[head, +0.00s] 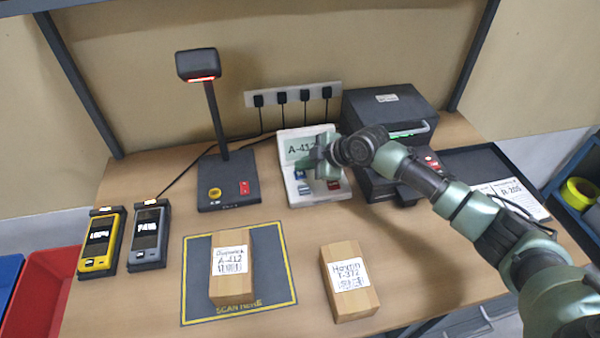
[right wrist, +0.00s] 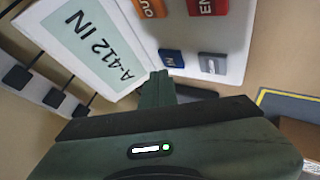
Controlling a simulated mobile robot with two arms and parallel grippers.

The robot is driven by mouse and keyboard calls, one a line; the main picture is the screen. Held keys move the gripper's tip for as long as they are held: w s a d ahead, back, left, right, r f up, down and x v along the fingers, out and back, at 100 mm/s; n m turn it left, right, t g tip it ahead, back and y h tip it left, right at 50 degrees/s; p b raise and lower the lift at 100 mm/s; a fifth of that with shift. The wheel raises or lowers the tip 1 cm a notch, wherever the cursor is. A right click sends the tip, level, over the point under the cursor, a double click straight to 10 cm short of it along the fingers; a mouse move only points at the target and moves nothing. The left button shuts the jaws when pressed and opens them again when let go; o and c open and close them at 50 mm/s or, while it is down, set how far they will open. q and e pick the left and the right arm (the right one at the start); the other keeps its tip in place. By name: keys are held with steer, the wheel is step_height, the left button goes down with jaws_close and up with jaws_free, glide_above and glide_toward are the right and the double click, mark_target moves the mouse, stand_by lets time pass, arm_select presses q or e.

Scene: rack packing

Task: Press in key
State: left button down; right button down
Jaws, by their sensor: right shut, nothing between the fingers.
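The white key terminal (head: 294,194) stands at the back middle of the bench, with its raised screen (head: 297,148) reading A-412; in the right wrist view the screen (right wrist: 88,45) reads "A-412 IN". That view shows a blue IN key (right wrist: 171,58), a grey key (right wrist: 213,64), an orange key (right wrist: 150,8) and a red key (right wrist: 207,6), the last two cut off. My right gripper (head: 327,170) is shut and empty over the terminal. Its fingertips (right wrist: 158,80) appear close to the blue key; I cannot tell whether they touch. My left gripper is not in view.
A box marked A-412 (head: 231,268) lies on the scan mat (head: 190,290), and another marked T-372 (head: 349,283) lies to its right. A scanner stand (head: 228,180) is left of the terminal, a printer (head: 390,110) right. Two handhelds (head: 101,243) (head: 149,236) lie left.

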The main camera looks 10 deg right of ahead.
mark_target(303, 175)
steer(key=shift+r+p, duration=1.95)
steer(key=shift+r, duration=0.65)
steer(key=shift+f, duration=0.1)
